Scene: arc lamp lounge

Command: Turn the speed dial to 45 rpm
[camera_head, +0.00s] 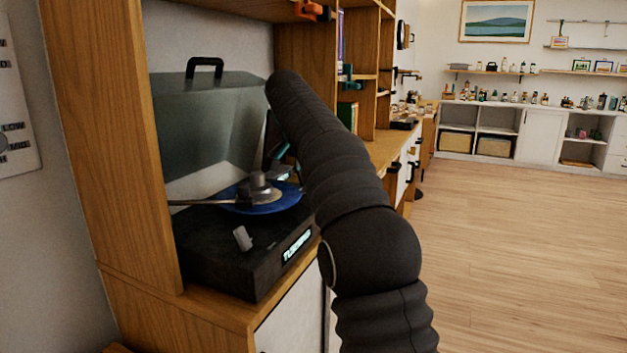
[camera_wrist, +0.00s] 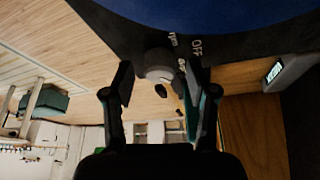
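The turntable (camera_head: 225,262) sits on a wooden cabinet with a blue record (camera_head: 290,197) on it; it also fills the top of the wrist view (camera_wrist: 120,20). I cannot read clearly where the dial points. My gripper (camera_wrist: 167,80) is open and empty, with the dial just past its fingertips and roughly between them. I cannot tell contact. In the head view my arm hides the dial and most of my gripper.
The smoky lid (camera_head: 205,120) stands raised behind the deck. The tonearm (camera_head: 225,202) reaches over the record. A grey lever (camera_head: 242,239) rises near the front. A wooden upright (camera_head: 110,130) borders the left side. Open floor (camera_head: 510,250) lies to the right.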

